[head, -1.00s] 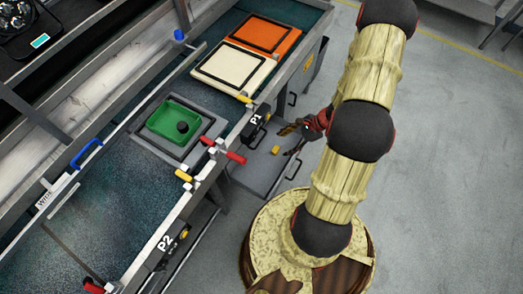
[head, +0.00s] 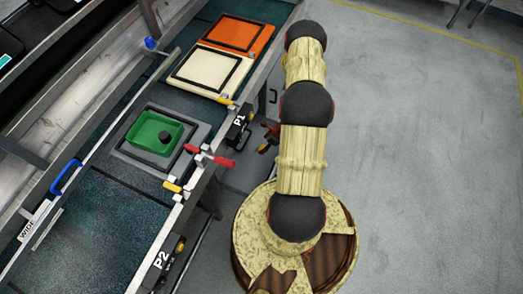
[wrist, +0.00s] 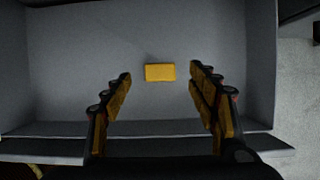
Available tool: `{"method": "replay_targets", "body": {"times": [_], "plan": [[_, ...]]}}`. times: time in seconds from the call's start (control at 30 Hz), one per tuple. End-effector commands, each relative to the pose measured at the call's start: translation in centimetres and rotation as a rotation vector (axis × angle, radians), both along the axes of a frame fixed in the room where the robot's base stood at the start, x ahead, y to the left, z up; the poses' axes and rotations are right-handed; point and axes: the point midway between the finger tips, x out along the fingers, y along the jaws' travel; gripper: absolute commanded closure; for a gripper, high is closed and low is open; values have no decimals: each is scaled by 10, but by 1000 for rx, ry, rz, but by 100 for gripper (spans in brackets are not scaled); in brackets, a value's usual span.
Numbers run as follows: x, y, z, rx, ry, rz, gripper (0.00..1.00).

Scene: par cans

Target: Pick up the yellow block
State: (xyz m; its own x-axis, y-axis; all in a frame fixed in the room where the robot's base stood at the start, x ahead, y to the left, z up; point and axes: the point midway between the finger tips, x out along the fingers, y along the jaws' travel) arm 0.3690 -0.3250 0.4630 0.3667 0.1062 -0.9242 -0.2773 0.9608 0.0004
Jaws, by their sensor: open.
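The yellow block (wrist: 160,72) lies on the flat grey floor of an open drawer or tray, near the middle of the wrist view. My gripper (wrist: 160,84) is open, with one finger on each side of the picture and the block lined up between the fingertips, slightly beyond them. No contact shows, and the height gap is hard to judge. In the head view my gripper (head: 268,138) is partly behind my arm, low beside the workbench. I cannot make out the block in that view.
The grey drawer (head: 236,176) has raised walls in the wrist view. Beside it, the workbench carries a green tray (head: 142,130) with a dark round thing inside, a red-handled clamp (head: 212,157), a cream panel (head: 198,85) and an orange panel (head: 240,47). Open floor lies right.

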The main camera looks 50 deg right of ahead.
Motion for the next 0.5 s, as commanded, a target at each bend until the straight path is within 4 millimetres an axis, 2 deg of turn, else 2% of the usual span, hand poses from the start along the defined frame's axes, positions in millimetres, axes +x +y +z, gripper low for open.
{"method": "replay_targets", "body": {"times": [0.23,0.37,0.5], "plan": [[8,4,-37,1,0,2,41],[13,4,-46,1,0,1,41],[15,4,-47,0,0,1,41]]}}
